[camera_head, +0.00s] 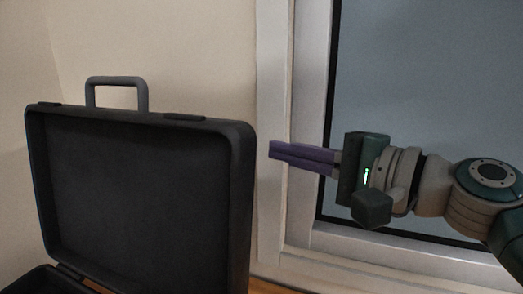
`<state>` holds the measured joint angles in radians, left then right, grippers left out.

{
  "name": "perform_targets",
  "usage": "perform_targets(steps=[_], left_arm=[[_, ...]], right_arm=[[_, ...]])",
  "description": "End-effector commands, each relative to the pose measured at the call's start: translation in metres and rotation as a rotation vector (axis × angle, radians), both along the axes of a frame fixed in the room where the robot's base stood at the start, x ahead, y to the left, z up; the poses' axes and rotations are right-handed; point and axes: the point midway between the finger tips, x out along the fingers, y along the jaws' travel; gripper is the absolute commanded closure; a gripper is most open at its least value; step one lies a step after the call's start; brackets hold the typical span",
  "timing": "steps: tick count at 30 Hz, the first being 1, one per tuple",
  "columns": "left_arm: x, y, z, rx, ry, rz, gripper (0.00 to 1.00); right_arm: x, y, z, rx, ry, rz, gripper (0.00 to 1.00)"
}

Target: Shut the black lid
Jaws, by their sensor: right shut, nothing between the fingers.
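The black lid (145,190) belongs to a case and stands open, close to upright, at the left of the head view. A grey handle (117,82) sticks up from its top edge. The case's lower part (45,281) shows only a little at the bottom left; the rest is cut off by the frame. My right gripper (272,150) has purple fingers pointing left. It is shut and empty, a little right of the lid's upper right edge, with a visible gap in the picture. My left gripper is not in view.
A window with a pale frame (300,120) and dark glass (430,80) fills the right side behind my right arm. A beige wall (190,50) stands behind the lid. A strip of brown surface (268,286) shows at the bottom.

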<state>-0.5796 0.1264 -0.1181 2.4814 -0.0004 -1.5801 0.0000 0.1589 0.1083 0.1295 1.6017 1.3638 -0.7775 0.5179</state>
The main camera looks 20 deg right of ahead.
Motion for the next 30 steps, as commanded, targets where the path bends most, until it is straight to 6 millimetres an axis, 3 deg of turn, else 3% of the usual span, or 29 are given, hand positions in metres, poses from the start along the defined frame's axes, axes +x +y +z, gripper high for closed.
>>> perform_targets(steps=[1,4,11,30], left_arm=[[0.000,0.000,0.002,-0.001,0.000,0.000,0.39],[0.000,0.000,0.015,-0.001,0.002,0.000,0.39],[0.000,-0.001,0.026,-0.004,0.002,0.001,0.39],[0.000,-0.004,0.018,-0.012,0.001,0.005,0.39]], right_arm=[[0.007,0.005,0.001,0.002,0.000,0.001,1.00],[-0.007,0.014,0.006,0.000,0.003,0.001,1.00],[-0.024,0.025,0.007,-0.002,0.002,0.000,1.00],[-0.023,0.030,0.007,-0.023,-0.027,0.001,1.00]])
